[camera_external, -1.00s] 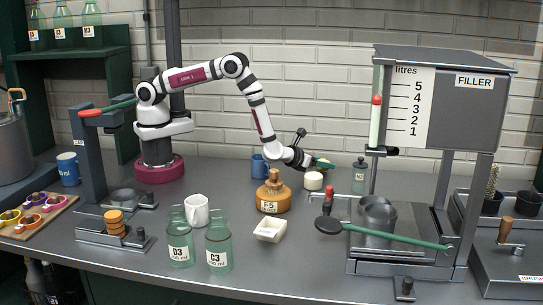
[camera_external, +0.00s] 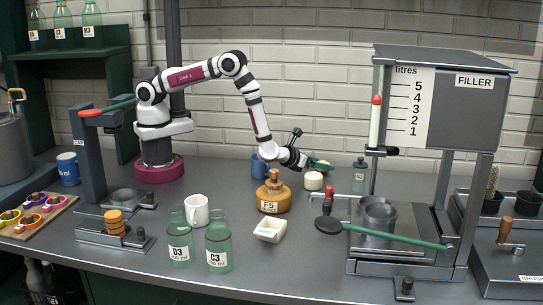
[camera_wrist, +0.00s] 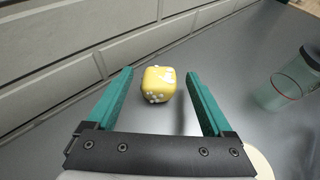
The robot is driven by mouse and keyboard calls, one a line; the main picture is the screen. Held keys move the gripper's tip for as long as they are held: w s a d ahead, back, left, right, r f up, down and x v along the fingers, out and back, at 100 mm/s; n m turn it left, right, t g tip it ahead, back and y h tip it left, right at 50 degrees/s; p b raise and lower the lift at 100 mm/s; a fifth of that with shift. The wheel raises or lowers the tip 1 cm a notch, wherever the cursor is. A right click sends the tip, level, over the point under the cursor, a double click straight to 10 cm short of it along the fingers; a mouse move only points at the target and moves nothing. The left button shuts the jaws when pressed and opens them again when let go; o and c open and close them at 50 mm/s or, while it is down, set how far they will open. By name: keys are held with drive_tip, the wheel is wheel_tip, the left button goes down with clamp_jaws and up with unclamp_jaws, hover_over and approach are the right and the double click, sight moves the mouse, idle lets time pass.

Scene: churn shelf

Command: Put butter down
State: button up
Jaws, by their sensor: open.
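The butter is a small yellow block with white marks (camera_wrist: 158,84). In the wrist view it sits on the grey bench between the green fingertips, with a gap on each side. My gripper (camera_wrist: 158,76) is open around it, touching neither side. In the external view my gripper (camera_external: 314,162) is low over the back of the bench, right of centre. A bit of yellow butter (camera_external: 323,166) shows at its fingertips, mostly hidden by the fingers.
A cream round pot (camera_external: 313,181) stands just in front of my gripper. A green glass bottle (camera_external: 360,176) is to its right, a blue mug (camera_external: 259,166) to its left. The wall is close behind.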

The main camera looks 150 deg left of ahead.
drive_tip(key=v, duration=1)
drive_tip(key=shift+d, duration=0.15)
drive_tip(key=shift+r, duration=0.1)
